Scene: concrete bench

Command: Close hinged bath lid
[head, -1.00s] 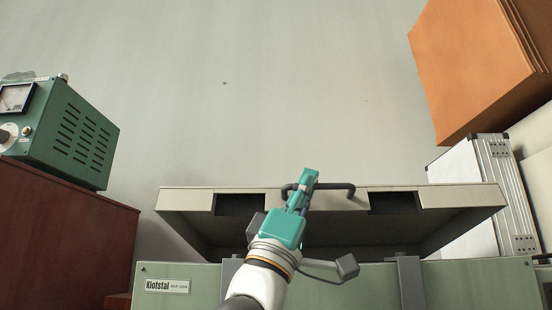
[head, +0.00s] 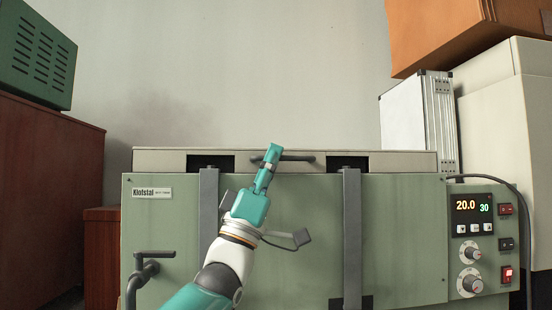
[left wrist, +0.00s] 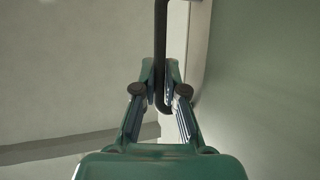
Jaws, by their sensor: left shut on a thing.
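The bath (head: 405,225) is a pale green box with a "Klofstal" label. Its off-white lid (head: 403,161) lies low along the bath's top edge, its front face showing as a level strip with two dark notches. I cannot tell whether a thin gap remains beneath it. A dark bar handle (head: 300,158) is on the lid's front. My left gripper (head: 270,158) is shut on this handle. In the left wrist view, the handle (left wrist: 161,40) runs down between the fingers (left wrist: 161,92). My right gripper is not in view.
A control panel (head: 480,215) with a lit display is at the bath's right. A pipe with a tap (head: 150,262) is at the front left. A green instrument (head: 30,60) sits on a red-brown cabinet (head: 50,180). A silver case (head: 410,120) and an orange box (head: 465,35) stand behind right.

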